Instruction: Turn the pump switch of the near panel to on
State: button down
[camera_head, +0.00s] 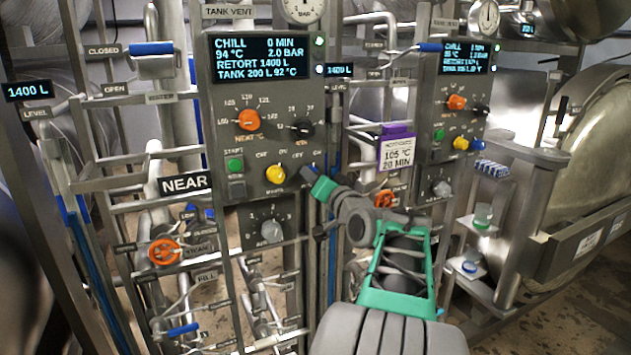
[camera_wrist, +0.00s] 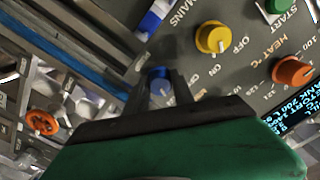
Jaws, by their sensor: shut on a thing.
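The near panel (camera_head: 225,120) stands left of centre in the head view, above the sign NEAR. The pump switch is a small blue knob (camera_wrist: 160,80) at the panel's lower right edge. In the wrist view it sits between the two fingertips of my gripper (camera_wrist: 162,92), which is shut on it. In the head view my gripper (camera_head: 318,186) reaches in from the lower right, and its green body hides most of the switch. Which way the blue knob points is hard to tell. The yellow mains knob (camera_head: 275,174) is beside it and also shows in the wrist view (camera_wrist: 212,38).
The panel also carries an orange heat knob (camera_head: 249,120), a black knob (camera_head: 303,129) and a green start button (camera_head: 235,164). A grey air knob (camera_head: 270,232) is below. Pipes and an orange valve wheel (camera_head: 165,252) are left. A purple-topped card (camera_head: 397,150) hangs to the right.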

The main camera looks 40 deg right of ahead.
jog(key=shift+m, duration=0.6)
jog(key=c, duration=1.1)
grip_release()
jog(key=shift+o, duration=0.2)
jog(key=b+v, duration=0.2)
jog(key=v, duration=0.6)
jog(key=shift+w, duration=0.1)
